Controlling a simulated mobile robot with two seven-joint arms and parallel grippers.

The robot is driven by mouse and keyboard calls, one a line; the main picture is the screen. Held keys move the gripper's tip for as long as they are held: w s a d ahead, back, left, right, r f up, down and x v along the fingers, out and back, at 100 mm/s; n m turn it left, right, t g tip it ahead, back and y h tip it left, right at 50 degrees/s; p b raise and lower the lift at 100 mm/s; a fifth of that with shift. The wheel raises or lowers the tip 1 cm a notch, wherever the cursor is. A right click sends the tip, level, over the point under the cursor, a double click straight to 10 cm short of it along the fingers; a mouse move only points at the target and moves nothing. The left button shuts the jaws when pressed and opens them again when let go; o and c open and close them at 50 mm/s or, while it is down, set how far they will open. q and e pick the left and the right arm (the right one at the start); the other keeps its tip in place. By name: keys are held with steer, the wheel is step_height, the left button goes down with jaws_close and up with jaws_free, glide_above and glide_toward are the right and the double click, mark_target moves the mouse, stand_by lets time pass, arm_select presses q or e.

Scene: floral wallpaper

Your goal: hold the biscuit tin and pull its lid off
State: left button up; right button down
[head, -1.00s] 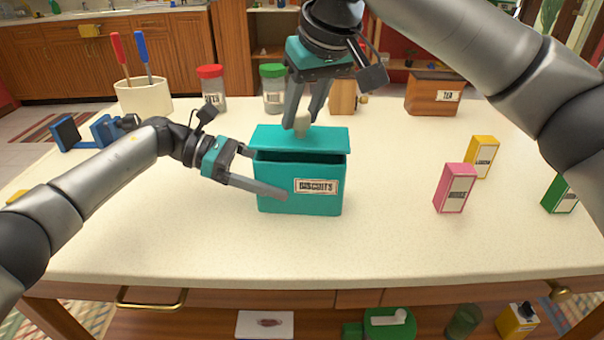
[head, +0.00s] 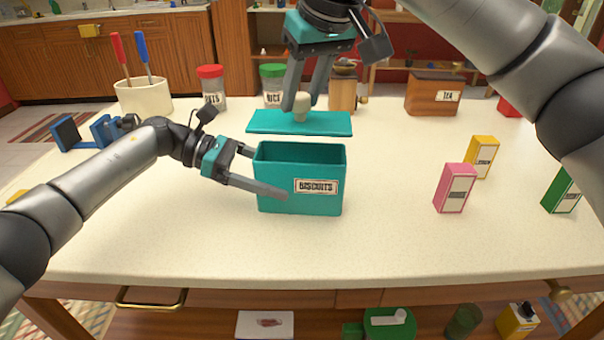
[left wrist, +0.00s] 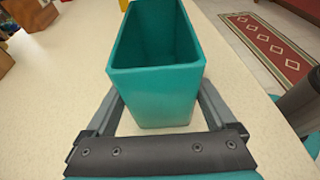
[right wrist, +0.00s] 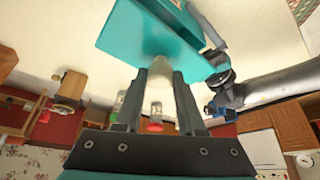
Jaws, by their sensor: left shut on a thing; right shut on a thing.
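The teal biscuit tin (head: 275,190), labelled BISCUITS, stands upright on the counter with its top open. Its dark inside shows in the left wrist view (left wrist: 155,95). My left gripper (head: 268,175) is shut on the tin's body, one finger along the front and one behind. The teal lid (head: 330,123) is held level above the tin, with a clear gap between them. My right gripper (head: 302,98) is shut on the lid's pale knob (head: 301,108). The lid's underside is hidden in the head view; the lid also shows in the right wrist view (right wrist: 125,35).
A pink box (head: 454,188), a yellow box (head: 483,156) and a green box (head: 561,192) stand to the right. Behind are jars (head: 212,90), a wooden grinder (head: 342,95), a TEA box (head: 430,93) and a utensil crock (head: 144,97). The counter in front is clear.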

arm_select(q)
steer(key=o, duration=1)
